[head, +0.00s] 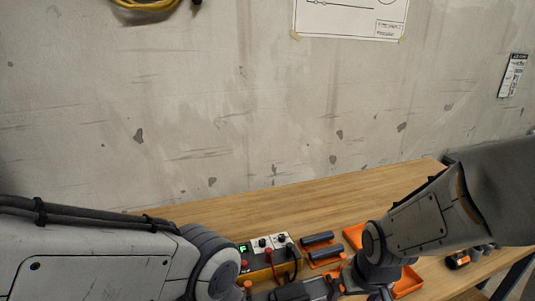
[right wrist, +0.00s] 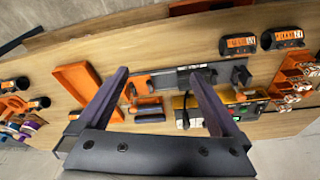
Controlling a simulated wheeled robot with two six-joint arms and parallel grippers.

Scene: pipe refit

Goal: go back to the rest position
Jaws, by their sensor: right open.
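My right gripper (right wrist: 158,75) shows in the right wrist view with its two dark fingers spread wide and nothing between them. It hangs above the workbench (head: 230,212), over an area with dark pipe pieces and a grey fixture (right wrist: 182,80). In the head view my right arm reaches in from the right, low over the bench, and its fingers are not clear there. My left arm comes in from the lower left of the head view. Its gripper is not in view.
A tester box (head: 262,272) with a green screen stands at the front of the bench. Beside it, dark blue pipes (head: 320,239) lie on orange holders. An orange tray (right wrist: 78,86) and black pipe parts (right wrist: 283,39) lie around. The bench's back left is clear up to the wall.

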